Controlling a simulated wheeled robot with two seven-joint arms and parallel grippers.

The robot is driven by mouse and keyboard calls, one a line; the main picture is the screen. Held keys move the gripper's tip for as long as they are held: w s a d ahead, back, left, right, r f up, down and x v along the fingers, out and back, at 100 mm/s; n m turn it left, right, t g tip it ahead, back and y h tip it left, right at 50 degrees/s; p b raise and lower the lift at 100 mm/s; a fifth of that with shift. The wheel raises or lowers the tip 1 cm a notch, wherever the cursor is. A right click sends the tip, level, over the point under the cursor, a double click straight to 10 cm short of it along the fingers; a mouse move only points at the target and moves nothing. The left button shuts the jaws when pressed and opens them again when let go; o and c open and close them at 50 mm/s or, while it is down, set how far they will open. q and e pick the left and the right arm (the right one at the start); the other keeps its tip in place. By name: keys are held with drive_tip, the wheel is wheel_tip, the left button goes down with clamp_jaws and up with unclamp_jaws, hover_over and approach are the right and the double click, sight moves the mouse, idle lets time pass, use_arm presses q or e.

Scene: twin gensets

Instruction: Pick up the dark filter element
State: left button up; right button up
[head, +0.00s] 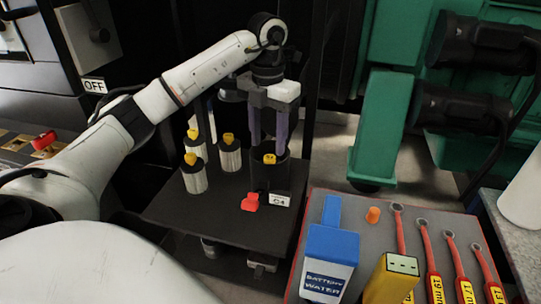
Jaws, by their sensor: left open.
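The dark filter element (269,178) stands upright on a dark stand, with a yellow top piece (269,158). My left gripper (268,143) points down directly over it, its two fingers apart on either side of the yellow top. The fingers appear open; whether they touch the element cannot be told. My right gripper is not in view.
Several pale filters with yellow tops, one at the front (194,178), stand left of the dark one. A red piece (250,203) and a C4 label (280,200) sit in front. A grey tray (345,208) holds a blue battery water bottle (331,255), a yellow item (390,280) and red wrenches (432,262).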

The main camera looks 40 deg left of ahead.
sight(270, 157)
use_arm(q)
drive_tip(key=f, duration=0.3)
drive_tip(key=shift+w+f, duration=0.3)
drive_tip(key=shift+f, duration=0.45)
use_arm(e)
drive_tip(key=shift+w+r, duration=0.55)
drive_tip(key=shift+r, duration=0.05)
use_arm(q)
clamp_jaws()
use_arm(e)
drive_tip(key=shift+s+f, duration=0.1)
use_arm(q)
drive_tip(key=shift+r, duration=0.2)
